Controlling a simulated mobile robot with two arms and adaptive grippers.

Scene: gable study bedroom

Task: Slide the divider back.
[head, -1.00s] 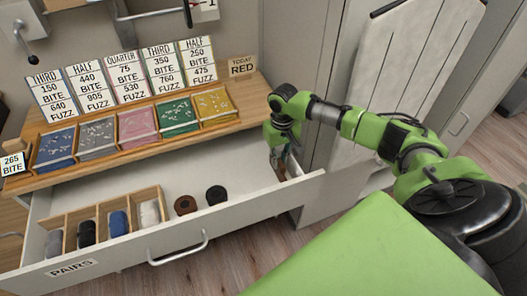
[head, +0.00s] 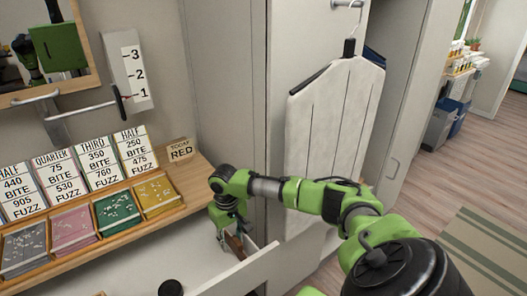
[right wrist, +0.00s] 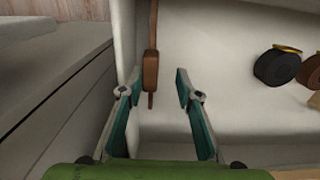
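My right gripper (head: 234,232) reaches down into the right end of the open drawer (head: 262,268). In the right wrist view my right gripper (right wrist: 160,76) is open, its teal fingers apart. A thin upright brown piece (right wrist: 151,55) stands against the drawer's end wall, just beyond the fingers and nearer the left one. It looks untouched, and I cannot tell whether it is the divider. It also shows partly behind the gripper in the head view (head: 237,246). No other divider shows now. My left gripper is not in view.
A black roll (right wrist: 277,68) and a brown roll (right wrist: 313,72) lie in the drawer, right of the fingers. A cabinet with a hanging garment (head: 335,115) stands close to my right arm.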

